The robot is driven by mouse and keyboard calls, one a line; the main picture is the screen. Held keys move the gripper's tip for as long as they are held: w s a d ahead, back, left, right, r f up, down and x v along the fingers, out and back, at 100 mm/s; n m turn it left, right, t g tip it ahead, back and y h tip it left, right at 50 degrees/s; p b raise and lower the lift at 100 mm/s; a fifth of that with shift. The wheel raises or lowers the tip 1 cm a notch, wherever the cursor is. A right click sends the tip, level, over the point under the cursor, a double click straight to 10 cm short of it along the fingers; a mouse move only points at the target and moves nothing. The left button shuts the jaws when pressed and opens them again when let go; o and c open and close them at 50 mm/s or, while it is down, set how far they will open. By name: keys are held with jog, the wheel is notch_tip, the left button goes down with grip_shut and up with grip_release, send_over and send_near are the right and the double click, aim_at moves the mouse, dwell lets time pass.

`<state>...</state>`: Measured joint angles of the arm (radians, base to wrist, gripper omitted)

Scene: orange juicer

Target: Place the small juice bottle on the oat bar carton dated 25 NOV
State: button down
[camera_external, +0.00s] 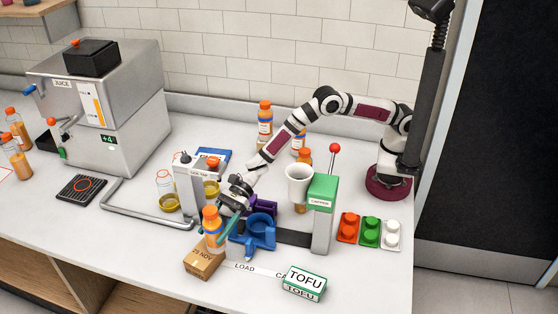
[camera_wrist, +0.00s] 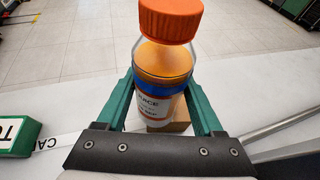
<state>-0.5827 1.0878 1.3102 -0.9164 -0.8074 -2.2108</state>
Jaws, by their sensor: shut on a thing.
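The small juice bottle (camera_external: 212,222) has an orange cap and orange juice and stands upright over the brown oat bar carton (camera_external: 203,262) marked 25 NOV. My gripper (camera_external: 224,227) is shut on the bottle from the side. In the wrist view the bottle (camera_wrist: 163,75) sits between the green fingers of my gripper (camera_wrist: 160,95), with its label partly visible. Part of the brown carton (camera_wrist: 172,124) shows below and behind it. I cannot tell whether the bottle's base touches the carton's top.
A TOFU box (camera_external: 304,284) lies right of the carton near the front edge. A blue holder (camera_external: 259,232) and the green capper (camera_external: 322,192) stand behind. The juice machine (camera_external: 98,110) is at the left. Free counter lies left of the carton.

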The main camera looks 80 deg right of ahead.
grip_release()
jog(key=shift+r, duration=0.25)
jog(key=v, duration=1.2)
